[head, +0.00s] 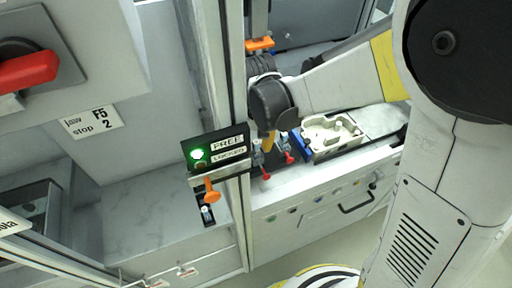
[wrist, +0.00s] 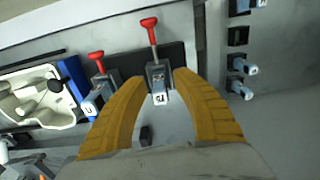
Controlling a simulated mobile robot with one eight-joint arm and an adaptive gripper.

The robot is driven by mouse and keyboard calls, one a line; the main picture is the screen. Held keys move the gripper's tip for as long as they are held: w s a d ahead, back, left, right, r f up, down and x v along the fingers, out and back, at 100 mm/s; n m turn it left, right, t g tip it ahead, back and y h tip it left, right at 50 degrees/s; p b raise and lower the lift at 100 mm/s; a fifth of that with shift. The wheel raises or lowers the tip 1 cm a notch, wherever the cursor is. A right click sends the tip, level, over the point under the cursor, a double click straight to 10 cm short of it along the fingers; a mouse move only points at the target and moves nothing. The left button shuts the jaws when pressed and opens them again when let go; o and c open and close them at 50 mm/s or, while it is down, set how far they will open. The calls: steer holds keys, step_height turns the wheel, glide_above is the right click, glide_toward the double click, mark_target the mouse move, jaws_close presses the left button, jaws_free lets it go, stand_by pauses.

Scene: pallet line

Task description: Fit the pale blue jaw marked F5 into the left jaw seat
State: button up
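My gripper (wrist: 159,80) points down at the bench, its yellow fingers on either side of a pale blue jaw (wrist: 160,97). The jaw's white label seems to read F5. A second red-levered clamp (wrist: 97,56) stands to the left with another labelled jaw (wrist: 92,104). In the head view my gripper (head: 268,142) hides the jaw, and red knobs (head: 266,176) show below it.
A cream tray (head: 331,136) with a blue block (head: 300,145) is beside the clamps. Spare jaws (wrist: 240,66) sit on a rack at right in the wrist view. A panel (head: 217,147) shows a green light by FREE. A card (head: 92,121) reads jaw F5, stop 2.

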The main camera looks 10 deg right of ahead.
steer(key=shift+r, duration=0.1)
step_height(320, 180, up, 12)
steer(key=shift+d+f, duration=0.1)
steer(key=s+d+r+m+t, duration=0.1)
steer(key=s+d+m+t, duration=0.2)
steer(key=s+d+t, duration=0.4)
steer(key=s+d, duration=0.3)
steer(key=d, duration=0.3)
steer(key=shift+s+d+r, duration=0.15)
steer(key=shift+s, duration=0.25)
